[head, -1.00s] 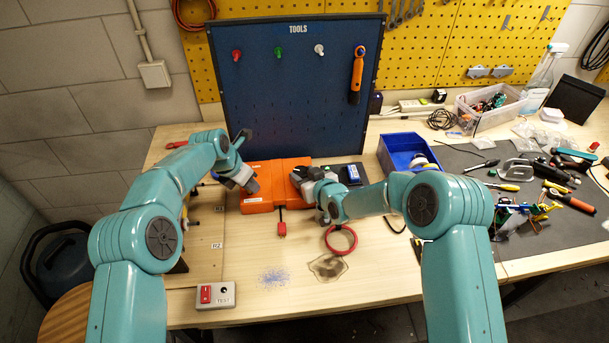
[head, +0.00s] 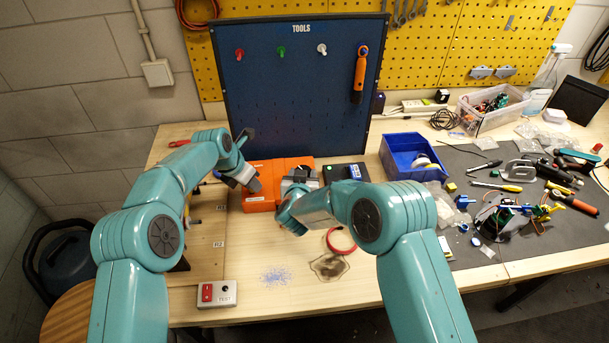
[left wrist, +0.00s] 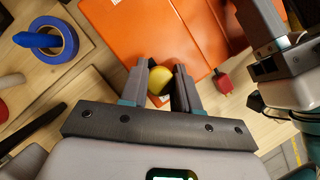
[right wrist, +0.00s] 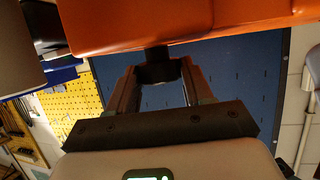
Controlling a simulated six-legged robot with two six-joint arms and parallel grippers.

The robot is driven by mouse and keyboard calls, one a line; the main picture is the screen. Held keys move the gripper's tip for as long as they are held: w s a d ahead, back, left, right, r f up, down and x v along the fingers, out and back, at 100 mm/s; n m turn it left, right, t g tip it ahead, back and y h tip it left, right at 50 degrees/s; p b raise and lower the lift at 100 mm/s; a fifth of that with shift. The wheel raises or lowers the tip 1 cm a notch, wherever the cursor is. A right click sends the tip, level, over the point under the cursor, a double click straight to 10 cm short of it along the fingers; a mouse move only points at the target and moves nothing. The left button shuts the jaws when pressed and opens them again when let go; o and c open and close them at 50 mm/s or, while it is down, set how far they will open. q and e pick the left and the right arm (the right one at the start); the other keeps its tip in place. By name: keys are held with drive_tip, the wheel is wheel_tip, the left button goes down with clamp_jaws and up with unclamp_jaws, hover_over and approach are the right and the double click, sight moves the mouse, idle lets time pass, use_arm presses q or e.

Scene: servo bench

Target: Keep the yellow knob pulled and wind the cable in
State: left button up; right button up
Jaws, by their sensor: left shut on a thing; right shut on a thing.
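The orange cable reel housing (head: 262,201) lies on the wooden bench and also fills the top of the left wrist view (left wrist: 130,35). My left gripper (head: 252,184) is at its left front. In the left wrist view its fingers are shut on the round yellow knob (left wrist: 158,80). My right gripper (head: 297,180) is at the housing's right side. In the right wrist view its fingers are shut on a black crank handle (right wrist: 157,68) beside the orange body. A red plug (left wrist: 225,82) hangs on a short bit of cable beside the housing; my right arm hides it in the head view.
A red ring (head: 341,240) lies by a dark stain. A grey test box (head: 218,293) sits at the front left. A blue bin (head: 405,150) and scattered tools stand to the right. The dark tool board (head: 295,95) rises behind.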

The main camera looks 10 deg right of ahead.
drive_tip(key=m+g+h, duration=0.1)
drive_tip(key=m+h, duration=0.1)
drive_tip(key=m+g+h, duration=0.1)
drive_tip(key=m+h, duration=0.1)
drive_tip(key=a+m+g+h, duration=0.1)
drive_tip(key=h, duration=0.1)
drive_tip(key=shift+w+r+m, duration=0.2)
drive_tip(key=shift+w+m, duration=0.1)
drive_tip(key=shift+m, duration=0.1)
drive_tip(key=shift+h, duration=0.3)
